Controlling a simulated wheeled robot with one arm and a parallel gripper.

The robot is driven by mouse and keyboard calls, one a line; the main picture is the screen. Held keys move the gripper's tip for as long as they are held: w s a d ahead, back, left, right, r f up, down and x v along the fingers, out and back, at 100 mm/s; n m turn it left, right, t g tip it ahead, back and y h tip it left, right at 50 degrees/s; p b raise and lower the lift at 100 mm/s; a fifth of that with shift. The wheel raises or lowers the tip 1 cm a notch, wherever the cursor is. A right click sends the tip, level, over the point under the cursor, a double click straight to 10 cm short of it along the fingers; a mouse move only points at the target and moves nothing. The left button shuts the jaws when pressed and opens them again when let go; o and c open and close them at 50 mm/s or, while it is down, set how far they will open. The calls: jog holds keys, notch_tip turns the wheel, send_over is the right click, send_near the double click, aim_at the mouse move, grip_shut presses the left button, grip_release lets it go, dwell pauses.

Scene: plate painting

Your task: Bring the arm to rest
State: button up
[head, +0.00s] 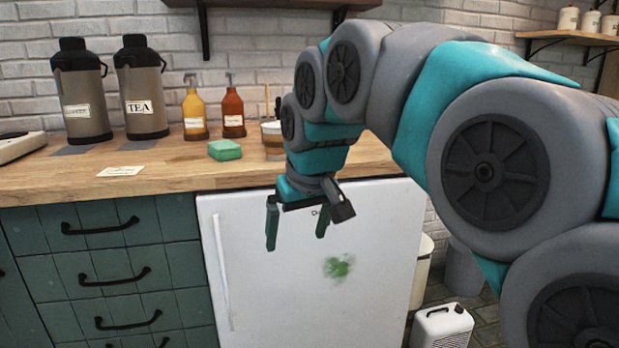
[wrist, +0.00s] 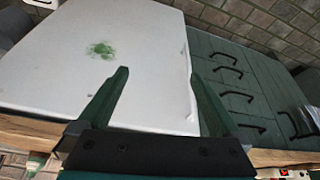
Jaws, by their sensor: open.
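My gripper (head: 297,228) hangs from my arm, pointing down in front of the white fridge door. Its two green fingers are apart with nothing between them. In the wrist view my gripper (wrist: 163,100) is also open and empty, with the white door (wrist: 110,30) beyond the fingers. My arm reaches in from the right of the head view and bends down over the front edge of the counter. Whether the fingers touch the door cannot be told.
The wooden counter (head: 60,175) holds two flasks (head: 143,90), two sauce bottles (head: 195,112), a green sponge (head: 224,150) and a glass (head: 272,140). A green smear (head: 338,267) marks the fridge door. Green drawers (head: 115,270) stand left. A white canister (head: 441,327) is on the floor.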

jog(key=s+d+f+m+g, duration=0.1)
jog(key=s+d+f+g, duration=0.1)
jog(key=s+d+f, duration=0.3)
jog(key=s+d+f+m+g+h, duration=0.1)
jog(key=s+d+f+m, duration=0.1)
jog(key=s+d+f, duration=0.4)
jog(key=s+d+f+m+g, duration=0.2)
jog(key=s+d+f, duration=0.4)
jog(key=s+f, duration=0.6)
jog(key=s, duration=0.5)
jog(key=shift+s+g+h, duration=0.2)
jog(key=shift+g+h, duration=0.1)
jog(key=shift+h, duration=0.1)
